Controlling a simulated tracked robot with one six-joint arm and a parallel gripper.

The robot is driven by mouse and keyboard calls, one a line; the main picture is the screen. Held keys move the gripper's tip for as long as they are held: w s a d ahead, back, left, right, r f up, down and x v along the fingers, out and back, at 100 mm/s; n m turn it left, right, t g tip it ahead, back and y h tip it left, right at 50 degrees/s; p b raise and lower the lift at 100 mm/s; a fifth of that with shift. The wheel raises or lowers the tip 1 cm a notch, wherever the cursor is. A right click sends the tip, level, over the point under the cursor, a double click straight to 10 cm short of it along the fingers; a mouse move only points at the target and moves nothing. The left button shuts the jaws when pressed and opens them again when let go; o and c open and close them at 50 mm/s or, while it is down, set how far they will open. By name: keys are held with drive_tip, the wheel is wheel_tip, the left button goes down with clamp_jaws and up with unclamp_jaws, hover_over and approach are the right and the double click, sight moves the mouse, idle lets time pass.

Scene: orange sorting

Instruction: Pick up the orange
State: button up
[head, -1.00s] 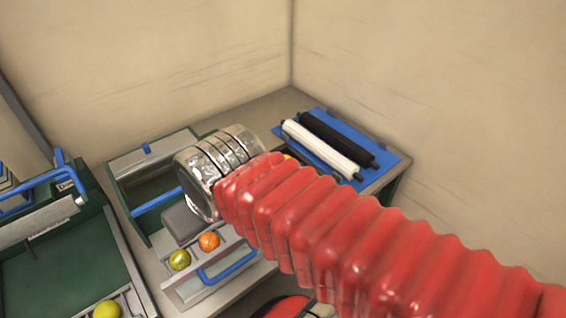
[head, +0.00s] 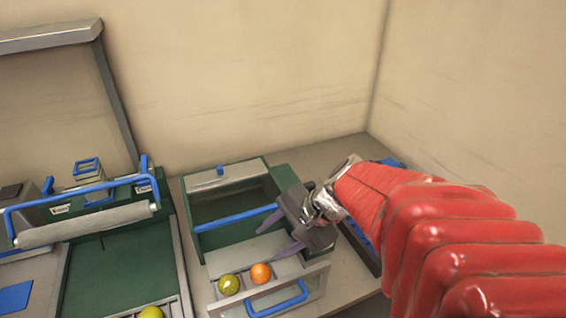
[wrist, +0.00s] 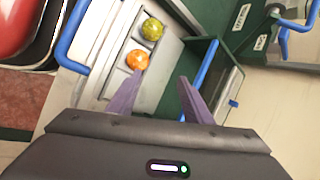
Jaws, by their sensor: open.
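The orange (head: 261,274) sits in the grey front tray (head: 318,275) of the green bin, to the right of a yellow-green fruit (head: 228,284). In the wrist view the orange (wrist: 137,60) lies ahead of the purple fingers, nearer the left finger. My gripper (head: 272,240) is open and empty, with its fingers spread above and behind the tray. The wrist view shows my gripper (wrist: 155,98) with a clear gap between the fingertips. The orange is not between the fingers.
A blue handle (head: 277,300) is on the tray's front and a blue bar (head: 236,219) crosses the green bin (head: 228,205) behind. A larger green unit (head: 110,265) stands at left, with another yellow fruit (head: 151,313) at its lower edge. Walls close off the back and right.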

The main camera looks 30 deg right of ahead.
drive_tip(key=w+d+f+m+t, duration=0.1)
drive_tip(key=d+m, duration=0.3)
drive_tip(key=d, duration=0.1)
drive_tip(key=w+d+f+m+t, duration=0.1)
drive_tip(key=d+m+t, duration=0.1)
drive_tip(key=d+m, duration=0.2)
drive_tip(key=w+d+f+m+t+h, duration=0.1)
drive_tip(key=d+m, duration=0.3)
drive_tip(key=d, duration=0.2)
drive_tip(key=shift+w+d+f+m+t, duration=0.1)
drive_tip(key=shift+d+f+m+t, duration=0.15)
drive_tip(key=shift+f+m+t, duration=0.1)
drive_tip(key=s+d+f+m+h, duration=0.1)
drive_tip(key=d+m, duration=0.2)
drive_tip(key=d, duration=0.2)
drive_tip(key=s+d+f+m+t+h, duration=0.1)
drive_tip(key=s+d+f+m+h, duration=0.1)
drive_tip(key=d+m, duration=0.2)
drive_tip(key=s+d+f+m+t+h, duration=0.1)
drive_tip(key=s+d+m, duration=0.1)
drive_tip(key=d, duration=0.4)
drive_tip(key=shift+s+d+f+m+h, duration=0.1)
drive_tip(key=shift+d+f+m+h, duration=0.25)
drive_tip(key=shift+m, duration=0.3)
drive_tip(key=shift+r, duration=0.1)
drive_tip(key=x, duration=0.8)
drive_tip(key=shift+w, duration=0.35)
drive_tip(key=shift+w+f, duration=0.1)
drive_tip(key=shift+f, duration=0.1)
